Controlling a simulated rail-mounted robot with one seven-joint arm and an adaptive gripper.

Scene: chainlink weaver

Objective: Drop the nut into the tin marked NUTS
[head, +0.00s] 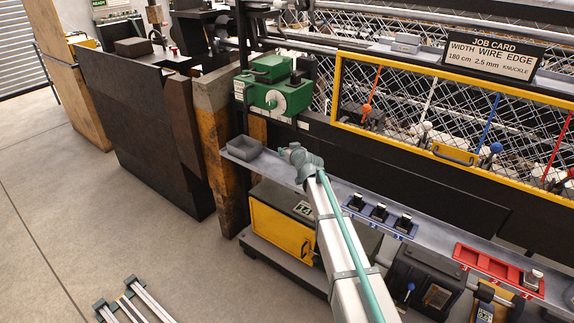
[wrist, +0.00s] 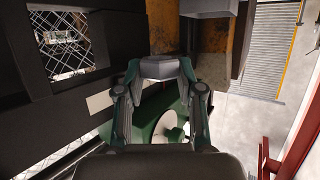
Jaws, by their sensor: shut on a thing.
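My gripper (wrist: 160,68) reaches away from the camera in the wrist view, its two fingertips closed on a dark grey, blocky piece, which I take to be the nut (wrist: 160,66). In the head view my gripper (head: 292,152) is at the end of the arm, just right of a small open grey container (head: 242,148) on the shelf's left end. The nut cannot be made out there. No NUTS marking is legible, so I cannot tell whether this container is the tin. A grey box shape (wrist: 208,8) shows beyond the fingertips in the wrist view.
A green machine with a pale dial (head: 275,90) stands behind my gripper. The shelf (head: 340,184) carries a blue tray (head: 352,211) and a red tray (head: 470,259). A yellow-framed mesh guard (head: 345,55) rises behind. A rusty post (head: 215,130) stands left; open floor (head: 90,220) lies beyond.

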